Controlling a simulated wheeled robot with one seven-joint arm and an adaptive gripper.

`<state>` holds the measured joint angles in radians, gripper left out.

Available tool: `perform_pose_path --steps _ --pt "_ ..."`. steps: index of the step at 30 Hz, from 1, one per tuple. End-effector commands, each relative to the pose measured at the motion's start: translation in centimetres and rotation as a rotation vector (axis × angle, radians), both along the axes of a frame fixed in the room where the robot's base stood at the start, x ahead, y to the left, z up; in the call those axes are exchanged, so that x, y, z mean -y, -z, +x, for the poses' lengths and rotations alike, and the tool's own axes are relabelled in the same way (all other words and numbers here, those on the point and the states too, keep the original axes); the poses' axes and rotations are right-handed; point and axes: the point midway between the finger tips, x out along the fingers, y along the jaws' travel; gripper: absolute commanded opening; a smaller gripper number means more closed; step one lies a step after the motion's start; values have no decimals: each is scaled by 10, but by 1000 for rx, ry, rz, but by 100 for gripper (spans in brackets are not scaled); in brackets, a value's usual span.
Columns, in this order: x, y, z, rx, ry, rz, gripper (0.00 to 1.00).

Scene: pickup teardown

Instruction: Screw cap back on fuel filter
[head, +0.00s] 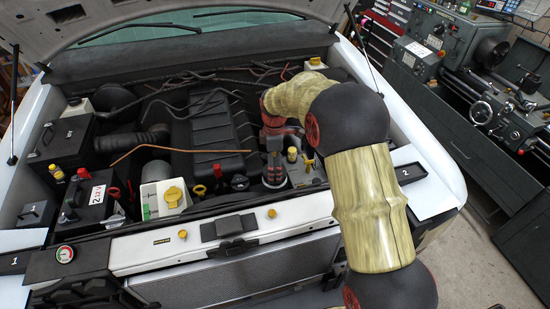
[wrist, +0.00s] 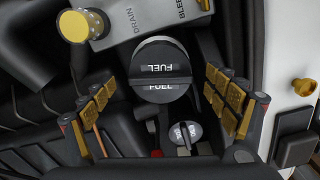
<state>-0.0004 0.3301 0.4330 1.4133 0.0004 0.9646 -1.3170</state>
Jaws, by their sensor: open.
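A round black cap marked FUEL (wrist: 160,68) shows in the upper middle of the wrist view, with a raised grip bar across it. What lies under it is hidden, so I cannot tell whether it is seated on the fuel filter. My gripper (wrist: 160,98) is open, with one gold-padded finger on the left of the cap and one on the right. Gaps show between the fingers and the cap. In the head view my gripper (head: 275,150) points down into the right side of the engine bay, and the fuel cap cannot be made out clearly there.
A grey block marked DRAIN (wrist: 135,22) with a yellow knob (wrist: 82,26) stands close beside the cap. A smaller dark cap (wrist: 185,132) lies below it in the wrist view. The engine cover (head: 210,130), hoses and the radiator support (head: 150,250) crowd the bay.

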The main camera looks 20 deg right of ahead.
Motion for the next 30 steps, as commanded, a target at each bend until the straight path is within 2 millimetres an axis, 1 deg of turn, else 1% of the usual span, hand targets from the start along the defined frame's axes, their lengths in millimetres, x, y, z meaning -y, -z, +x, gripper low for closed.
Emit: perform_pose_path --steps 1,3,6,16,30 --pt "0 6 -1 -3 0 0 87" --pt "0 13 0 -2 0 0 87" --pt "0 20 0 -1 0 -1 87" --pt "0 24 0 0 0 0 87" --pt "0 23 0 0 0 0 61"
